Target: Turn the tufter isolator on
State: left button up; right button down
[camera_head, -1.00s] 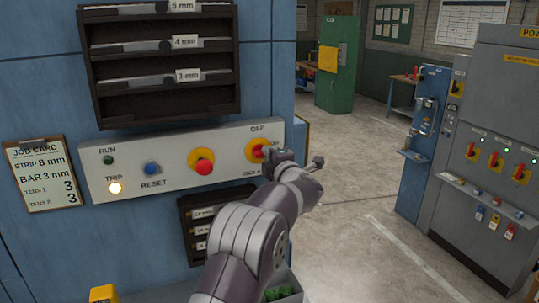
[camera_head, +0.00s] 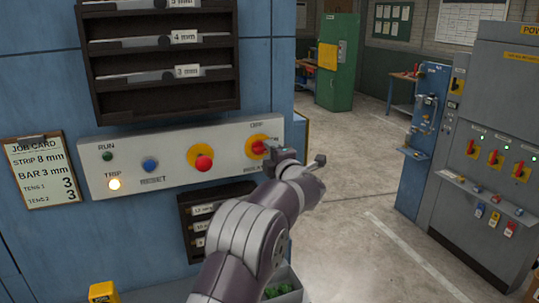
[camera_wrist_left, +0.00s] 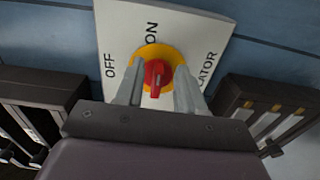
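The tufter isolator (camera_head: 257,147) is a red rotary handle on a yellow disc at the right end of a pale control panel (camera_head: 226,181). OFF is printed above it and a partly hidden label is at its right. In the left wrist view its red handle (camera_wrist_left: 157,78) lies upright in the picture, in line with the ON label at the top; OFF is at the left. My left gripper (camera_head: 270,160) is just in front of the isolator. In the left wrist view its fingers (camera_wrist_left: 159,82) stand apart on either side of the handle, with gaps showing. My right gripper is out of view.
The panel also has a red button (camera_head: 203,163) on yellow, a blue reset button (camera_head: 150,165), a dark green run lamp (camera_head: 107,156) and a lit trip lamp (camera_head: 114,184). Racks sit above and below. A grey power cabinet (camera_head: 500,120) stands at the right; open floor lies between.

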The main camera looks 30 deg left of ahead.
pick_arm(q)
jog(key=b+v, duration=0.5)
jog(key=v, duration=0.6)
jog(key=shift+s+d, duration=0.25)
jog(key=shift+s, duration=0.05)
